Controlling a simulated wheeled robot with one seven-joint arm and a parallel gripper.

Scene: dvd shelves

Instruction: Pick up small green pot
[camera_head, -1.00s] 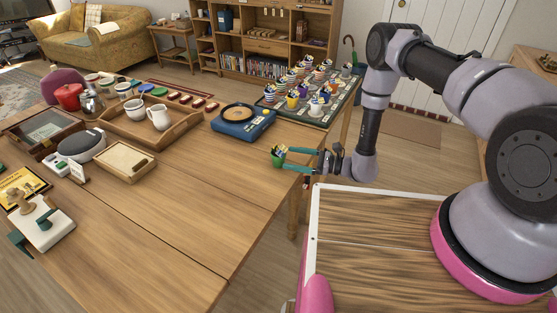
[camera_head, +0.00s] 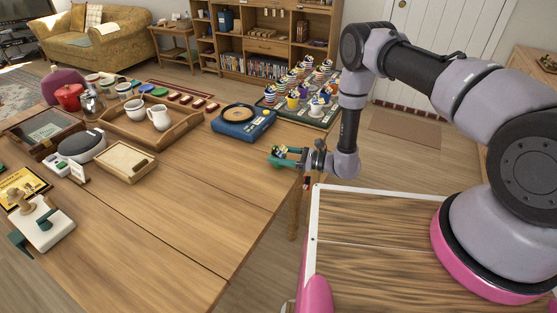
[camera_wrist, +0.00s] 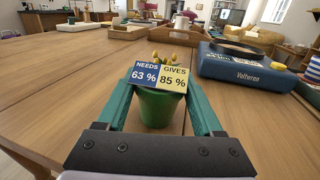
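The small green pot (camera_wrist: 160,106) stands near the table's right edge, with yellow buds at its top. A blue and yellow card reading "NEEDS 63 %" and "GIVES 85 %" (camera_wrist: 159,77) covers its upper front. In the head view the pot (camera_head: 276,161) is small and partly hidden by my fingers. My gripper (camera_wrist: 160,92) has its two teal fingers on either side of the pot, close in at its rim, and looks shut on it. My gripper (camera_head: 281,157) also shows in the head view, reaching in from the right over the table edge.
A blue "Welteren" device (camera_wrist: 246,68) stands right behind the pot. A tray of several striped pots (camera_head: 318,115) is farther back. A wooden tray with white jugs (camera_head: 190,131) lies to the left.

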